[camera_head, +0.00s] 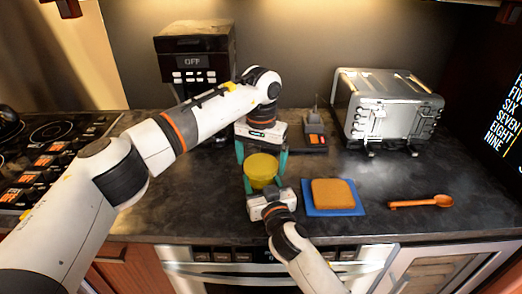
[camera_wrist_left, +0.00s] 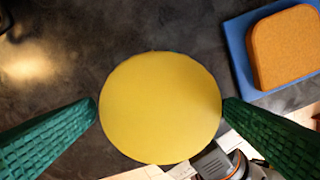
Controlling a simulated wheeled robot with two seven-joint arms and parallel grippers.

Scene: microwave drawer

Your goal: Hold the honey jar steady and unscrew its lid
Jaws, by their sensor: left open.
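The honey jar shows as a round yellow lid (camera_head: 262,168) on the dark counter; its body is mostly hidden. In the left wrist view the lid (camera_wrist_left: 160,108) lies between the two green fingers. My left gripper (camera_head: 262,160) is open above the jar, with a fingertip on either side of the lid; I cannot tell whether the fingers touch it. My right gripper (camera_head: 262,186) is low at the front side of the jar. Its grip on the jar body is hidden. Part of it also shows below the lid in the left wrist view (camera_wrist_left: 228,165).
A bread slice (camera_head: 333,193) lies on a blue board (camera_head: 313,211) right of the jar. An orange spoon (camera_head: 420,203) lies further right. A toaster (camera_head: 388,103) and a coffee machine (camera_head: 195,48) stand behind. A stove (camera_head: 50,135) is at left.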

